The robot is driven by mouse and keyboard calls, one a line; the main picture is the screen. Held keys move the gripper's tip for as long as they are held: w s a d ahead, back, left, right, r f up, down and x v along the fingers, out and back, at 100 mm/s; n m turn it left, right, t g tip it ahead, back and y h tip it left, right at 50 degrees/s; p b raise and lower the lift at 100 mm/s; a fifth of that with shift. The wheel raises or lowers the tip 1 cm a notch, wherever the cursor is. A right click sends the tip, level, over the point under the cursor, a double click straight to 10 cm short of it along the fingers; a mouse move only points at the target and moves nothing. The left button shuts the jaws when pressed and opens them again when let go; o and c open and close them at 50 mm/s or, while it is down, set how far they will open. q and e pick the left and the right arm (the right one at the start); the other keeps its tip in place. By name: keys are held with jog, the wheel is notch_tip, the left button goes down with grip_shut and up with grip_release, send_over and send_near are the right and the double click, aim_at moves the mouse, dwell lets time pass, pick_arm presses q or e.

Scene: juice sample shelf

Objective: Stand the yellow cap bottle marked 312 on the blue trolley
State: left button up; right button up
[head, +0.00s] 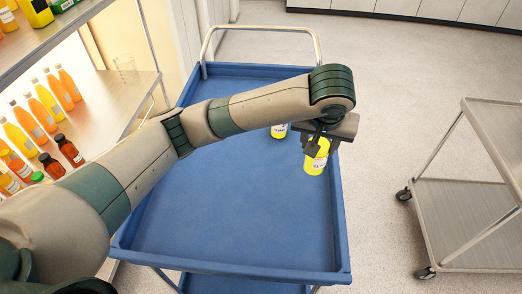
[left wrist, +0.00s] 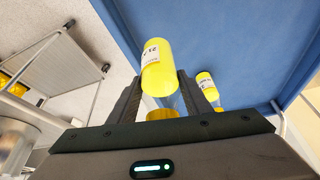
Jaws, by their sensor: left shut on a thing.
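My left gripper (head: 314,147) is shut on a yellow bottle (head: 315,164) at the right side of the blue trolley (head: 230,215). The bottle looks about upright; I cannot tell whether its base touches the trolley top. In the left wrist view the held bottle (left wrist: 158,72) sits between the two fingers, with a white label whose number I cannot read surely. A second yellow bottle (head: 279,131) stands on the trolley just behind and left, partly hidden by my arm; it also shows in the left wrist view (left wrist: 206,86). My right gripper is out of view.
A grey metal cart (head: 500,135) stands at right, apart from the trolley. The trolley's front and middle are clear. Its raised rim (head: 341,215) runs close to the held bottle.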

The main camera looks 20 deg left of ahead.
pick_arm(q)
jog(key=w+a+f+p, duration=0.2)
jog(key=a+f+p, duration=0.2)
jog(key=a+f, duration=0.6)
jog(key=shift+w+a+f, duration=0.3)
jog(key=shift+w+a, duration=0.05)
jog(key=shift+a, duration=0.1)
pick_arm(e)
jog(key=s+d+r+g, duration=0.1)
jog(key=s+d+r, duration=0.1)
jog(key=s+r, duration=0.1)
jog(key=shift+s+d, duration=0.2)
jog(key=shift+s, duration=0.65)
pick_arm(q)
jog(key=shift+f, duration=0.1)
jog(key=o, duration=1.3)
jog(key=shift+c, duration=0.2)
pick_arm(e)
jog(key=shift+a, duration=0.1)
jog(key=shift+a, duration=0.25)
